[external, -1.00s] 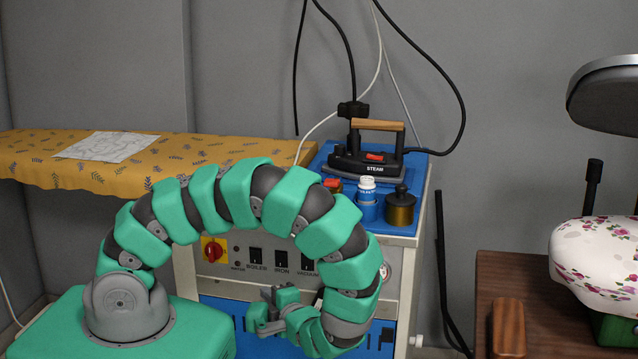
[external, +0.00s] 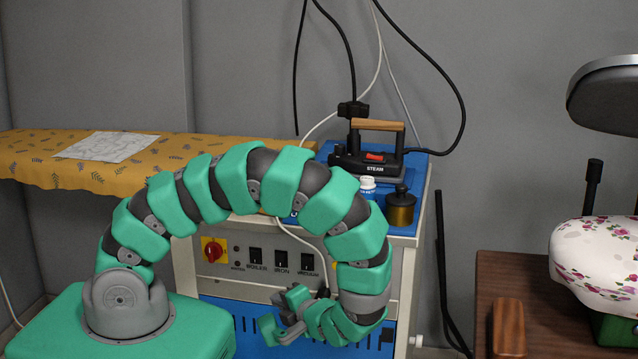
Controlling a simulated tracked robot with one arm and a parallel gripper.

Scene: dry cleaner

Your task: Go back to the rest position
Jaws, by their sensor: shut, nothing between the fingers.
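My gripper (external: 278,330) is at the end of my green and grey arm, which arches up from its base and curls back down. It is low, in front of the blue lower panel of the steam station (external: 410,285). Its fingers are shut and hold nothing. It appears clear of the station, though the exact gap cannot be told. The arm hides part of the station's top and front.
A steam iron (external: 370,165), a white-capped bottle (external: 367,183) partly behind my arm, and a brass-coloured container (external: 401,207) stand on the station. A patterned ironing board (external: 200,160) is behind left. A brown table (external: 550,320) stands at right.

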